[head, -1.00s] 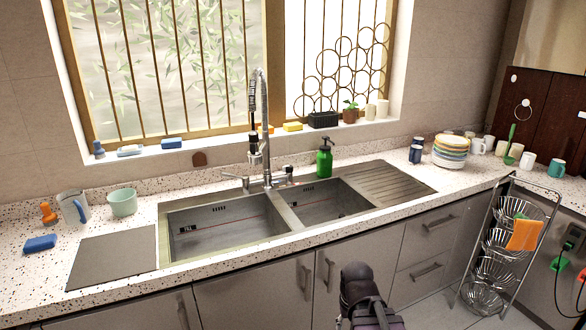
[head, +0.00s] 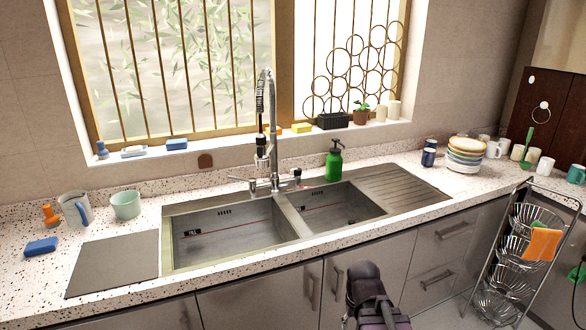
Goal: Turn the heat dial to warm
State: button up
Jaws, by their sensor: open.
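No heat dial and no stove show in the head view. A dark rounded part of my own arm (head: 366,297) rises at the bottom, in front of the grey cabinet doors below the sink. My gripper's fingers do not show, so I cannot see where they are.
A speckled counter (head: 410,210) with a double sink (head: 225,238) and a tall tap (head: 271,130) runs below the window. A green soap bottle (head: 334,160), stacked plates (head: 466,155) and several mugs stand on it. A wire basket rack (head: 528,250) stands on the floor at right.

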aim_at(297, 171)
jog(key=i, duration=0.85)
jog(key=z, duration=0.05)
